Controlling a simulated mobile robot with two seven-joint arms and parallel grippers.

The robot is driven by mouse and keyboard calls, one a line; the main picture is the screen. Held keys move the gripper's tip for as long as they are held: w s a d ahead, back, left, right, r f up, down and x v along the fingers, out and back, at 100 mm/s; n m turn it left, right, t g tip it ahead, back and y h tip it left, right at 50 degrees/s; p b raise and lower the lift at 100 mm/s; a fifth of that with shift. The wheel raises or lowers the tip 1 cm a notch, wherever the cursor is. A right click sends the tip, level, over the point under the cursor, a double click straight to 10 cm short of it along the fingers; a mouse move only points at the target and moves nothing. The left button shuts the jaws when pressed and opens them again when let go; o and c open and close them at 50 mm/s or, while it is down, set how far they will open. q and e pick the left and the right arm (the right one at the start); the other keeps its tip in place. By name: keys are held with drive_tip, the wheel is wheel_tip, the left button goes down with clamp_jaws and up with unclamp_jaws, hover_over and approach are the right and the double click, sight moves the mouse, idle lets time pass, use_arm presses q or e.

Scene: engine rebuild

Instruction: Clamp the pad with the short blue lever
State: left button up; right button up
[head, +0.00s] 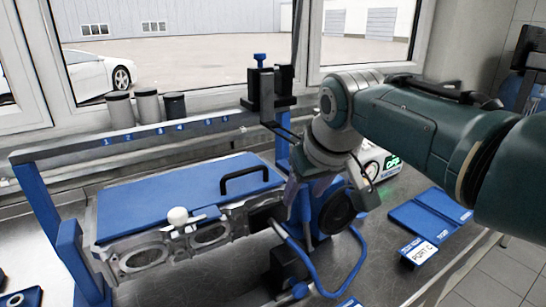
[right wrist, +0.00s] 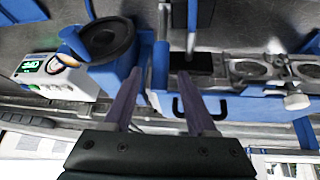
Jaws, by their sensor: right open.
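My right gripper (head: 300,202) is over the right end of the engine block (head: 212,236), its fingers pointing down. In the right wrist view my right gripper (right wrist: 159,78) is open, with nothing held between its fingers. A short upright blue bar (right wrist: 160,66), perhaps the short lever, shows between the fingertips; I cannot tell whether they touch it. A dark rectangular pad (right wrist: 190,61) lies at the end of the row of bores. In the head view the pad (head: 263,215) is partly hidden near the gripper. My left gripper is not in view.
A blue cover (head: 180,197) with a black handle lies on the block. A blue stand with a black disc (right wrist: 107,38) and a white meter (right wrist: 55,77) stand beside the gripper. A curved blue tube (head: 325,287) is in front. Blue trays (head: 430,217) lie right.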

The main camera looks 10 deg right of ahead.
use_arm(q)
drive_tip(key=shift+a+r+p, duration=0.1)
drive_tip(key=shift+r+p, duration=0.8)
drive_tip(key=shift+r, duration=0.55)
use_arm(e)
drive_tip(key=v, duration=0.7)
drive_tip(key=shift+s+r, duration=0.2)
drive_tip(key=shift+r, duration=0.1)
drive_tip(key=s+d+f+g, duration=0.1)
drive_tip(key=s+f, duration=0.3)
drive_tip(key=s, duration=0.4)
drive_tip(key=s+d+f, duration=0.1)
drive_tip(key=s+f, duration=0.2)
drive_tip(key=s, duration=0.4)
drive_tip(key=s+d+r+g, duration=0.1)
drive_tip(key=s+d, duration=0.1)
drive_tip(key=s, duration=1.2)
use_arm(q)
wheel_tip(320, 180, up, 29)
drive_tip(key=p, duration=2.9)
use_arm(e)
wheel_tip(320, 180, up, 30)
drive_tip(key=s, duration=0.1)
drive_tip(key=shift+s, duration=0.2)
